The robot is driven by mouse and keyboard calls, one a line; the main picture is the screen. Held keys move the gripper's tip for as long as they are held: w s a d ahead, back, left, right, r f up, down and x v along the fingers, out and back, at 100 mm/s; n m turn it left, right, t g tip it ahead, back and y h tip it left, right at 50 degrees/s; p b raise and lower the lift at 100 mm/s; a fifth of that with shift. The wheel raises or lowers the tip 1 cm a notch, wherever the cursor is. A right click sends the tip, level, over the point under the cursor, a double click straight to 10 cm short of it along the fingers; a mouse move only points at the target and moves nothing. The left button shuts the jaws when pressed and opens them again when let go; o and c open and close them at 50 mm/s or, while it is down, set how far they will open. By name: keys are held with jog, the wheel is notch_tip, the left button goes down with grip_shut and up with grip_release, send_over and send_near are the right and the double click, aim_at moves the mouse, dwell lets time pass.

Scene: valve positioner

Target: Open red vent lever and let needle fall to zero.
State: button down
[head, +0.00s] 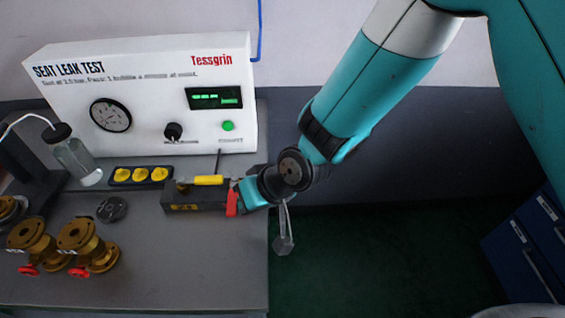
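The red vent lever (231,204) hangs at the right end of a dark valve block (185,197) on the bench. A yellow handle (209,180) lies along the top of that block. My gripper (243,192) is at the block's right end, right beside the red lever. Its fingers are small and partly hidden, so I cannot tell whether they touch or grip the lever. The round pressure gauge (110,115) is on the white test panel (150,95); its needle is too small to read.
A clear bottle (76,160) stands at left, beside a strip with yellow knobs (141,175). Brass flanged valves (88,244) with red handwheels stand at front left. A grey metal piece (284,230) hangs past the bench's right edge. Blue drawers (530,245) are at far right.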

jog(key=shift+s+a, duration=0.25)
dwell(0.7)
jog(key=shift+d+f, duration=0.1)
jog(key=shift+d, duration=0.45)
jog(key=s+d+f+b+v, duration=0.1)
jog(key=v, duration=1)
jog(key=shift+s+d+r, duration=0.2)
jog(key=shift+d, duration=0.15)
jog(key=shift+r, duration=0.1)
jog(key=s+d+r+h, duration=0.1)
jog(key=s+d+r, duration=0.3)
jog(key=d+r, duration=0.2)
jog(key=s+d+r+g+h, duration=0.1)
jog(key=s+d+r+h, duration=0.1)
jog(key=s+d+r, duration=0.2)
jog(key=d+r, duration=0.3)
jog(key=d, duration=0.3)
jog(key=shift+s+g, duration=0.3)
